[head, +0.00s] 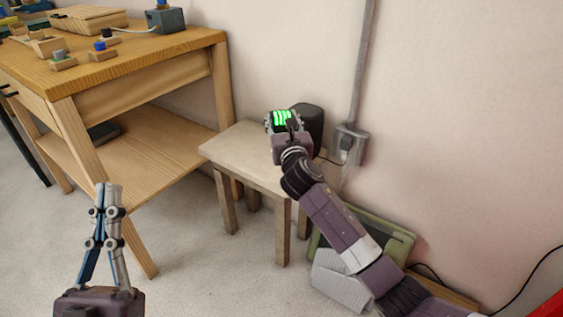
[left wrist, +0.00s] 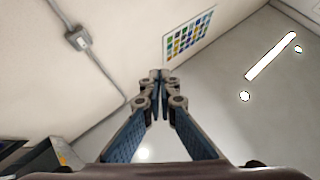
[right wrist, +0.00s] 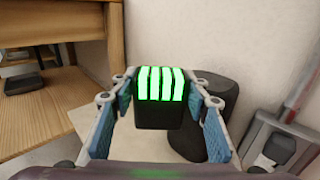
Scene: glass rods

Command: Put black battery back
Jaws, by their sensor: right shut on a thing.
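The black battery (right wrist: 160,114) has bright green glowing bars on its end. It sits between the fingers of my right gripper (right wrist: 162,100), which is shut on it. In the head view the battery's green bars (head: 281,118) show above the small side table, beside a dark rounded block (head: 310,124) at the wall. That dark block also stands behind the battery in the right wrist view (right wrist: 218,100). I cannot tell whether the battery touches the block or the table. My left gripper (head: 108,186) is empty, with its fingertips together, in front of the workbench.
The small side table (head: 232,148) stands against the wall. A wall socket (head: 350,143) with a plug is to its right. A wooden workbench (head: 150,58) with several small items is at the left. A green case (head: 375,235) leans near the floor under my right arm.

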